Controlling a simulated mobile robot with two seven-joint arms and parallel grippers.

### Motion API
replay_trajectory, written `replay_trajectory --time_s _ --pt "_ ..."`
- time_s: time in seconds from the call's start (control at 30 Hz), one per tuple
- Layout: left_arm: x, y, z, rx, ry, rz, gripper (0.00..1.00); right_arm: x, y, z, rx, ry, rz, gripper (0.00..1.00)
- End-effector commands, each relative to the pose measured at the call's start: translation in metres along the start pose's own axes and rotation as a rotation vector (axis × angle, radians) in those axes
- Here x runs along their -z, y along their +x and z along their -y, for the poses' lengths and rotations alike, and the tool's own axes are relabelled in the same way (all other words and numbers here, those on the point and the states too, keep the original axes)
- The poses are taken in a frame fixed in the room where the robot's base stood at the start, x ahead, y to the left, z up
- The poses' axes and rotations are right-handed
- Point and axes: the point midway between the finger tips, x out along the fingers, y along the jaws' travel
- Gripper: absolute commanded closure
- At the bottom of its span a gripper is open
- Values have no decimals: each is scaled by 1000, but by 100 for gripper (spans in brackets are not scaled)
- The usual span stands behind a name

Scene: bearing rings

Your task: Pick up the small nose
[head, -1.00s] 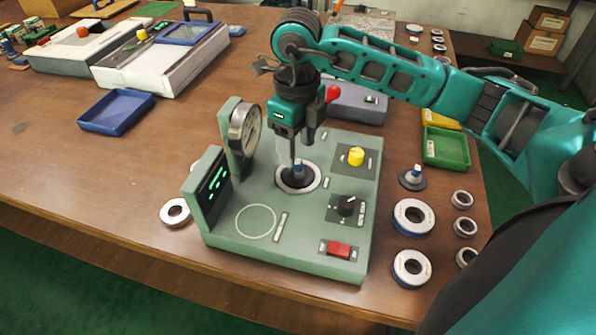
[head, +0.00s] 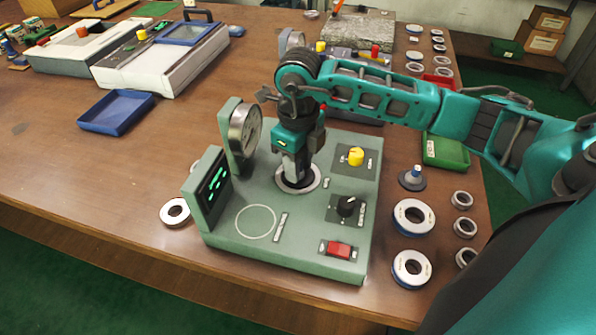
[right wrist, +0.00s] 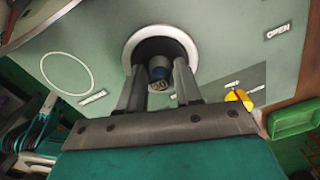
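My right gripper (head: 295,183) is down over this seat and hides the nose in the head view. In the right wrist view its two fingers (right wrist: 160,82) stand on either side of the nose, apart; whether they touch it is hard to tell. A second nose with a blue band (head: 413,180) stands on a dark round base right of the unit. My left gripper is out of view.
The unit carries a dial gauge (head: 243,130), a lit display (head: 212,187), a yellow knob (head: 356,156), a black knob (head: 347,206) and a red switch (head: 339,249). Several bearing rings (head: 411,268) lie to its right. A blue tray (head: 116,112) sits left with bare table around it.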

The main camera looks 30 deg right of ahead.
Motion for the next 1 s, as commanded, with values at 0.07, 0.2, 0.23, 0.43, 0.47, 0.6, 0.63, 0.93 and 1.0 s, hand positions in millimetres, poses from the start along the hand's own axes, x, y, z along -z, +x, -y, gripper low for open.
replay_trajectory --time_s 0.07,0.2,0.23,0.43,0.47,0.6,0.63,0.93,1.0 --pt "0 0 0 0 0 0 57 0 0 0 0 0 0 74" --pt "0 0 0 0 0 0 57 0 0 0 0 0 0 87" --pt "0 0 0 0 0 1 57 0 0 0 0 0 0 90" --pt "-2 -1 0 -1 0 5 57 0 0 0 0 0 0 100" --pt "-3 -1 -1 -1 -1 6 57 0 0 0 0 1 0 100" --pt "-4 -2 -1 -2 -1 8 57 0 -1 0 1 1 2 100" --pt "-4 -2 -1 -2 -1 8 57 0 -1 0 1 1 2 100" --pt "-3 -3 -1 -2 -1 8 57 -1 -14 1 1 1 5 100" --pt "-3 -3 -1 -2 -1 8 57 -1 -22 1 1 1 5 100"
